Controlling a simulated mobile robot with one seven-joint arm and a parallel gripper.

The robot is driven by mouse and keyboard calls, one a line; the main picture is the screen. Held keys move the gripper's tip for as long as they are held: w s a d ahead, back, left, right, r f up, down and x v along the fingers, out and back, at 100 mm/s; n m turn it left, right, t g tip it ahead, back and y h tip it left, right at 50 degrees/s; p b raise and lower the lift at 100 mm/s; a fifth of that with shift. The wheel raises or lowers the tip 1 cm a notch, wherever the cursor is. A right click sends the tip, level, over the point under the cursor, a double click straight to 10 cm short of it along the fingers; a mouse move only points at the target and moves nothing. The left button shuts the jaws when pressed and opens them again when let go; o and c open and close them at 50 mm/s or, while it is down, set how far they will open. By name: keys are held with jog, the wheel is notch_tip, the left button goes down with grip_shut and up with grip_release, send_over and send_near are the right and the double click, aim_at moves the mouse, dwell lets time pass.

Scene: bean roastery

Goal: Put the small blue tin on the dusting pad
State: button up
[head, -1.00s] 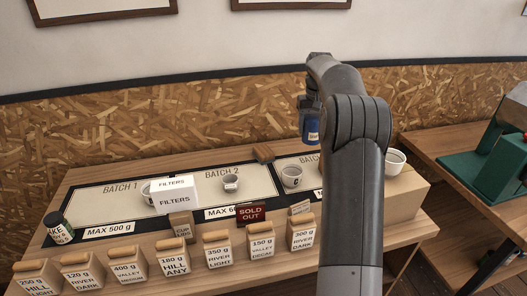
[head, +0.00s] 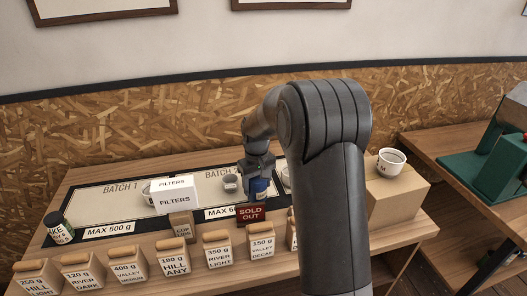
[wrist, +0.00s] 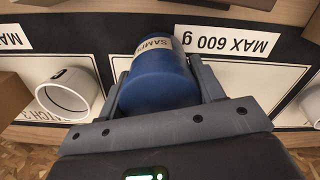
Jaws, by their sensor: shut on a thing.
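My gripper (head: 259,178) is shut on the small blue tin (head: 259,190). In the wrist view the tin (wrist: 158,82) sits between the two fingers, with a pale label partly readable as "SAMP". The tin is over the right part of the BATCH 2 panel (head: 205,197), near the MAX 600 g label (wrist: 228,41) and behind the SOLD OUT sign (head: 251,214) in the head view. I cannot tell whether its base touches the surface. I cannot make out a dusting pad for certain; my arm hides part of the table.
A white cup (wrist: 68,94) lies in the wrist view's left part. A FILTERS box (head: 174,196) and a row of labelled bags (head: 217,252) stand nearby. Another cup (head: 391,161) is on a cardboard box (head: 397,199) at right.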

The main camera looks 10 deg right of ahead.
jog(key=w+d+r+m, duration=0.3)
jog(key=w+d+r, duration=0.35)
jog(key=d, duration=0.25)
jog(key=w+d+r+m, duration=0.2)
jog(key=w+d+r, duration=0.4)
jog(key=w+d, duration=0.2)
jog(key=shift+w+a+f, duration=1.1)
jog(key=shift+a+f, duration=0.4)
jog(key=shift+f, duration=0.3)
jog(key=shift+w+a+f, duration=1.15)
jog(key=shift+a+f, duration=0.3)
jog(key=shift+f, duration=0.4)
jog(key=shift+w+a+f, duration=1.1)
jog(key=shift+a+f, duration=0.4)
jog(key=shift+f, duration=0.3)
jog(key=shift+f, duration=0.1)
jog(key=o, duration=1.1)
jog(key=shift+c, duration=0.2)
